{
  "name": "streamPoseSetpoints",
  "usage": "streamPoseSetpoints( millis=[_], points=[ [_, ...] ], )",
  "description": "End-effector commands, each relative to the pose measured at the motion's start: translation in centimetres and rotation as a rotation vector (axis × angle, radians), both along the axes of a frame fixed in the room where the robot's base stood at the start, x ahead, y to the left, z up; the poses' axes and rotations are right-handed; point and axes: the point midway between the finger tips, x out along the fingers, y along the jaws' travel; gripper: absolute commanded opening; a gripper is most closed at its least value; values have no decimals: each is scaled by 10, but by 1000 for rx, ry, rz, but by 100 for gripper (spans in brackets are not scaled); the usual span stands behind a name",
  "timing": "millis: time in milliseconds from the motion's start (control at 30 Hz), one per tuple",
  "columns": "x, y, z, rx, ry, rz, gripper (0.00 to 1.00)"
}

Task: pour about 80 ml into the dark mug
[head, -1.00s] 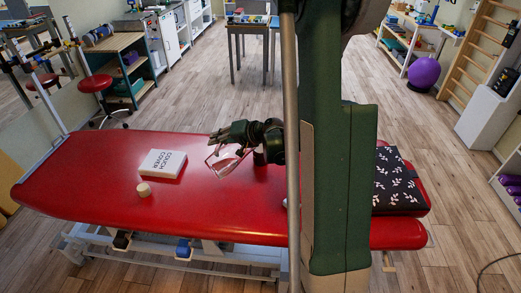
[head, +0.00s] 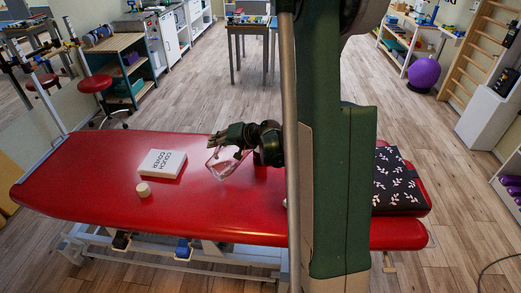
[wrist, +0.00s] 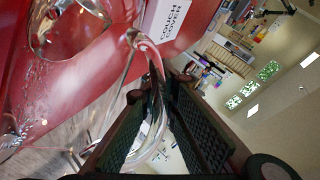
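A clear glass jug (head: 228,165) hangs tilted above the red couch in the head view. My gripper (head: 228,140) is at its upper side. In the wrist view the glass handle (wrist: 150,60) runs between the two dark finger pads of my gripper (wrist: 160,95), which are closed on it. The round glass rim (wrist: 68,28) shows at the upper left there. I cannot make out the liquid level or any stream. I cannot identify a dark mug in either view; my arm column covers part of the couch.
The red couch (head: 90,195) carries a white box marked COUCH COVER (head: 162,163) and a small cream cylinder (head: 143,189) left of the jug. A black leaf-patterned cushion (head: 396,185) lies at the right end. The couch's left part is mostly clear.

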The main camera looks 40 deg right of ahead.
Motion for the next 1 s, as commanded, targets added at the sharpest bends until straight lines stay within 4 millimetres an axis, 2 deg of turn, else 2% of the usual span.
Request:
streamPoseSetpoints(
  millis=[533,833,1000],
  points=[
    [0,3,-5,-40,1,1,0],
    [0,10,-19,-163,3,6,0],
    [1,13,-19,-261,4,8,0]
  ],
)
